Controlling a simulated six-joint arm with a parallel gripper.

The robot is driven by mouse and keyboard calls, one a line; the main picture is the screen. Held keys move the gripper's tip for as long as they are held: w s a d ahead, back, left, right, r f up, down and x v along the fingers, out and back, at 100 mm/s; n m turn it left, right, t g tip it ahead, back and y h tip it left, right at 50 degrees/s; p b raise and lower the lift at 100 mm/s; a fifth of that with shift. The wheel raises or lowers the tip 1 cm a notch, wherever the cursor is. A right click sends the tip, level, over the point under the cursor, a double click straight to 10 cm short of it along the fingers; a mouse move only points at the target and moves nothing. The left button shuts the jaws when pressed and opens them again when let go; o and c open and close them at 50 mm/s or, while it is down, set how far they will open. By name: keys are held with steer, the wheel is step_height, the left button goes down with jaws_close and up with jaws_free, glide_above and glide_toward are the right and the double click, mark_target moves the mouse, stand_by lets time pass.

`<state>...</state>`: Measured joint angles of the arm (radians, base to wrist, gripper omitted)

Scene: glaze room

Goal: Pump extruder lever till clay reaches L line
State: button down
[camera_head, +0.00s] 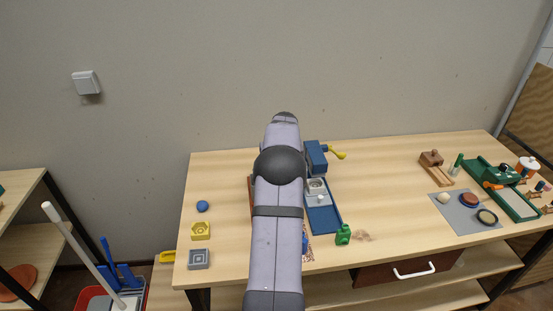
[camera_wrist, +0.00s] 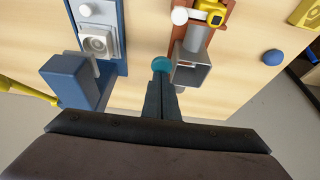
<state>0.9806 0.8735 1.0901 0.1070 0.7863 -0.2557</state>
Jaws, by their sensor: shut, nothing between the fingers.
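In the wrist view, my gripper (camera_wrist: 163,84) is shut and empty, with its fingertips at a teal ball (camera_wrist: 161,65); I cannot tell whether they touch. Beside the ball is a brown-based device with a grey box (camera_wrist: 191,71), a grey cylinder (camera_wrist: 195,39) and a yellow block (camera_wrist: 211,12). This may be the extruder; in the head view my arm hides most of it. A blue device (camera_wrist: 78,80) with a yellow handle (camera_wrist: 28,91) stands to the left, and shows in the head view (camera_head: 316,157). I cannot make out clay or an L line.
A blue ball (camera_head: 202,206), a yellow block (camera_head: 200,231) and a grey block (camera_head: 199,259) lie left of my arm. A green figure (camera_head: 343,235) stands at the front. A green machine (camera_head: 494,173) and a grey mat (camera_head: 449,203) are at right. The table between is mostly clear.

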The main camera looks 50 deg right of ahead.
steer(key=shift+r+p, duration=1.65)
steer(key=shift+r, duration=0.8)
steer(key=shift+f, duration=0.2)
